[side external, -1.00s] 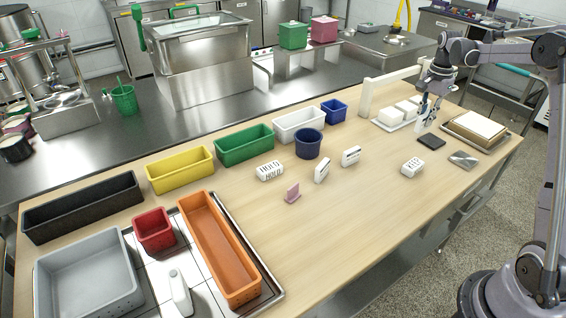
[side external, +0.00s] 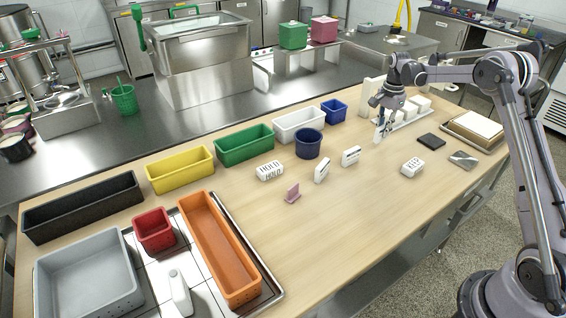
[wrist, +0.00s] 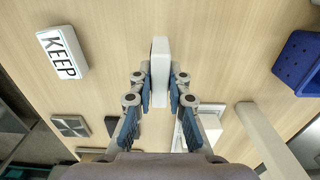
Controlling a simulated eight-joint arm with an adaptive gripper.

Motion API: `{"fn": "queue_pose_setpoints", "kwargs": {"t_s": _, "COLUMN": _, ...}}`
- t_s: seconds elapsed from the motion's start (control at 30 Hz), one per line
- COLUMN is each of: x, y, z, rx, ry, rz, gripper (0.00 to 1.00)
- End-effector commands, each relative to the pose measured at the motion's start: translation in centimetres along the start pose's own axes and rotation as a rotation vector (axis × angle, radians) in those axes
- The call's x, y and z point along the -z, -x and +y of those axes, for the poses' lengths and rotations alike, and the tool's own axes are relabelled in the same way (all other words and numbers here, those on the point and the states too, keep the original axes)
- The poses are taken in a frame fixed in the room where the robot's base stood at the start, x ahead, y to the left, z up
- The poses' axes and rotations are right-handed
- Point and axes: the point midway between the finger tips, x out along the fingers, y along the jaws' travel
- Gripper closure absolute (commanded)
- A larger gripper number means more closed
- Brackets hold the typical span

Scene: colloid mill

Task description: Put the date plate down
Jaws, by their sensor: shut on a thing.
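A thin white plate (wrist: 160,68), which I take to be the date plate, is held upright in my gripper (wrist: 160,85). In the wrist view I see only its narrow edge, between the two blue-padded fingers; any lettering is hidden. In the side view my gripper (side external: 382,119) points down over the back right of the wooden table (side external: 350,215), with the white plate (side external: 378,133) at its tips. The plate is low over the wood; I cannot tell whether it touches.
A KEEP block (wrist: 62,52) lies to the left in the wrist view. A blue bin (wrist: 302,62) is to the right. Two standing white labelled plates (side external: 322,171) (side external: 351,156), a HOLD block (side external: 270,171) and a pink piece (side external: 292,193) stand mid-table. Front wood is clear.

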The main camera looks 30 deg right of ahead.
Motion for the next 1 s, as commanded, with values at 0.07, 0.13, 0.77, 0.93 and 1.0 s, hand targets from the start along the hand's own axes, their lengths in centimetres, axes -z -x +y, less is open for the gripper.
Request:
{"fn": "queue_pose_setpoints", "kwargs": {"t_s": 0.07, "x": 0.0, "y": -1.1, "z": 0.0, "rx": 0.0, "ry": 0.0, "rz": 0.0, "gripper": 1.0}}
{"fn": "queue_pose_setpoints", "kwargs": {"t_s": 0.13, "x": 0.0, "y": -2.1, "z": 0.0, "rx": 0.0, "ry": 0.0, "rz": 0.0, "gripper": 1.0}}
{"fn": "queue_pose_setpoints", "kwargs": {"t_s": 0.77, "x": 0.0, "y": -3.6, "z": 0.1, "rx": 0.0, "ry": 0.0, "rz": 0.0, "gripper": 0.61}}
{"fn": "queue_pose_setpoints", "kwargs": {"t_s": 0.93, "x": 0.0, "y": -3.6, "z": 0.1, "rx": 0.0, "ry": 0.0, "rz": 0.0, "gripper": 0.61}}
{"fn": "queue_pose_setpoints", "kwargs": {"t_s": 1.0, "x": 0.0, "y": -3.6, "z": 0.1, "rx": 0.0, "ry": 0.0, "rz": 0.0, "gripper": 0.61}}
